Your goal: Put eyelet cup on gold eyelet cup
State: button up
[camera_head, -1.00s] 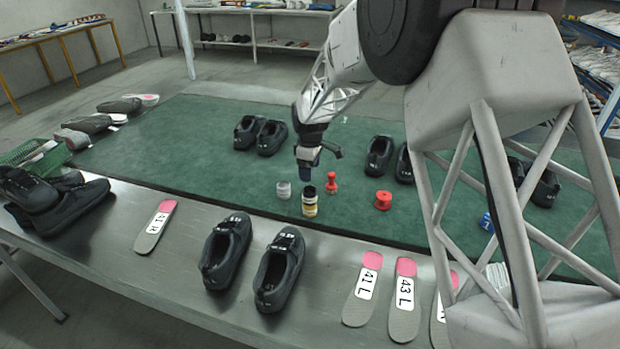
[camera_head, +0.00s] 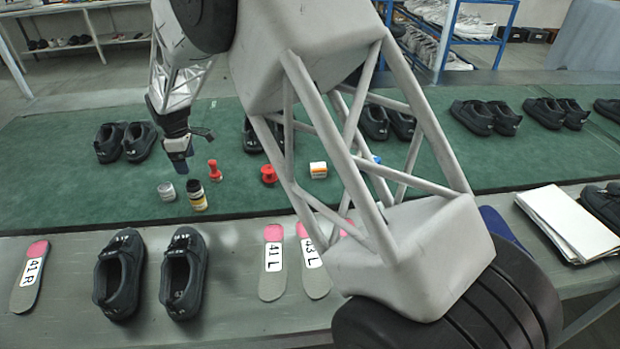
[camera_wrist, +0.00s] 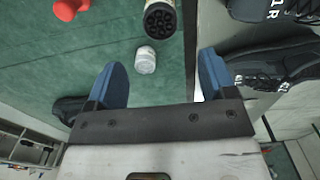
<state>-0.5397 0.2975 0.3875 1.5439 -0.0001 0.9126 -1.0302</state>
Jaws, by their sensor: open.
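A small pale grey-white cup (camera_head: 166,190), which looks like the eyelet cup, stands on the green mat near its front edge. In the wrist view the cup (camera_wrist: 145,61) lies ahead of my gripper, in line with the gap between the fingers. My gripper (camera_head: 181,164) is above and slightly behind the cup, apart from it. Its two blue fingers (camera_wrist: 164,78) are spread with nothing between them. I cannot make out a separate gold eyelet cup in either view.
A black-capped bottle (camera_head: 196,196) stands close to the cup's right; its cap (camera_wrist: 160,19) shows in the wrist view. A red stamp-like piece (camera_head: 213,170), a red spool (camera_head: 268,174) and a white-orange box (camera_head: 318,170) stand further right. Black shoes (camera_head: 182,275) and insoles (camera_head: 272,265) line the front bench.

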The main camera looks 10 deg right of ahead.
jog(key=s+d+r+m, duration=0.3)
jog(key=s+d+r, duration=0.25)
jog(key=d, duration=0.35)
jog(key=s+d+r+m+t, duration=0.1)
jog(key=s+d+r+m, duration=0.2)
jog(key=s+d+r, duration=0.5)
jog(key=s+d+r+m, duration=0.3)
jog(key=d+r, duration=0.2)
jog(key=d, duration=0.6)
jog(key=s+d+m, duration=0.3)
jog(key=s+d, duration=0.2)
jog(key=s, duration=0.4)
jog(key=s+d+m+t, duration=0.1)
jog(key=s+d+m, duration=0.2)
jog(key=s+d, duration=0.3)
jog(key=s+d+m, duration=0.3)
jog(key=s+d, duration=0.3)
jog(key=s, duration=0.8)
jog(key=shift+d+f+t, duration=0.15)
jog(key=shift+f+t, duration=0.05)
jog(key=shift+t, duration=0.1)
